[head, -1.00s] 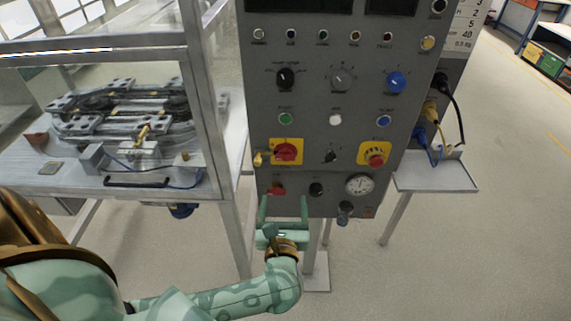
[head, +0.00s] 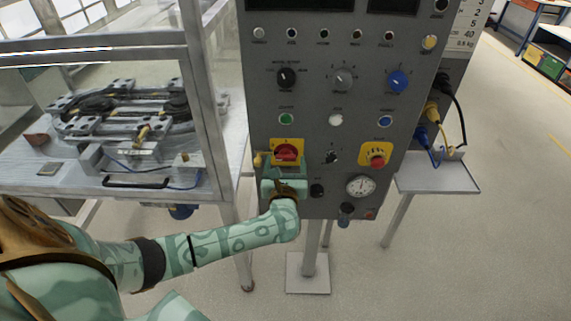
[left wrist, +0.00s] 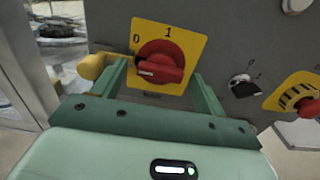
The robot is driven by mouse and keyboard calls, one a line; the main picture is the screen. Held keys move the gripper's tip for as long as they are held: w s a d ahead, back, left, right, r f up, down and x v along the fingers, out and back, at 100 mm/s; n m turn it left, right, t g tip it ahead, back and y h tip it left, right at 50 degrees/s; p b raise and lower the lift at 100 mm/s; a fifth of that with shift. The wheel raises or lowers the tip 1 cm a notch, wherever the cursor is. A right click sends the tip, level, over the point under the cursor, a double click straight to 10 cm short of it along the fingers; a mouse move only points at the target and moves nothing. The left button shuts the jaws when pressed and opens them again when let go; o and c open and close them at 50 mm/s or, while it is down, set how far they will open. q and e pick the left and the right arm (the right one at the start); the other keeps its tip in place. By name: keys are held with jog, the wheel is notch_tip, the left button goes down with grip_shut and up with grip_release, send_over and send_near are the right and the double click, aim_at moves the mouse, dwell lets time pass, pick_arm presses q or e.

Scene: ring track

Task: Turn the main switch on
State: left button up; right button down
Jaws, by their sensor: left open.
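The main switch is a red rotary knob (head: 287,150) on a yellow plate, low on the left of the grey panel. In the left wrist view the knob (left wrist: 162,60) shows close up, with 0 at the plate's upper left and 1 at its top. The white mark on its grip is at the left end, on the 0 side. My left gripper (head: 286,168) is open just in front of the knob's lower part. In the left wrist view its two fingers (left wrist: 161,72) stand left and right of the knob, with no clear contact visible. My right gripper is not in view.
A yellow padlock-like piece (left wrist: 93,66) sits left of the switch, close to the left finger. A small black selector (left wrist: 243,85) and a red emergency button (head: 377,161) on yellow lie to the right. A glazed cabinet frame (head: 205,100) stands left of the panel.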

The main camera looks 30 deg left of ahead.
pick_arm(q)
jog(key=c, duration=1)
jog(key=shift+m, duration=0.4)
jog(key=shift+r+m+p, duration=0.1)
jog(key=shift+m+p, duration=0.5)
jog(key=shift+m, duration=0.3)
jog(key=m+p, duration=0.3)
jog(key=m, duration=0.3)
jog(key=shift+r, duration=0.1)
jog(key=m+p, duration=0.2)
jog(key=m, duration=0.3)
jog(key=shift+m+p, duration=0.3)
jog(key=shift+p, duration=0.05)
jog(key=shift+m+p, duration=0.7)
jog(key=shift+m, duration=1.2)
jog(key=shift+d+f, duration=0.1)
jog(key=shift+f, duration=0.1)
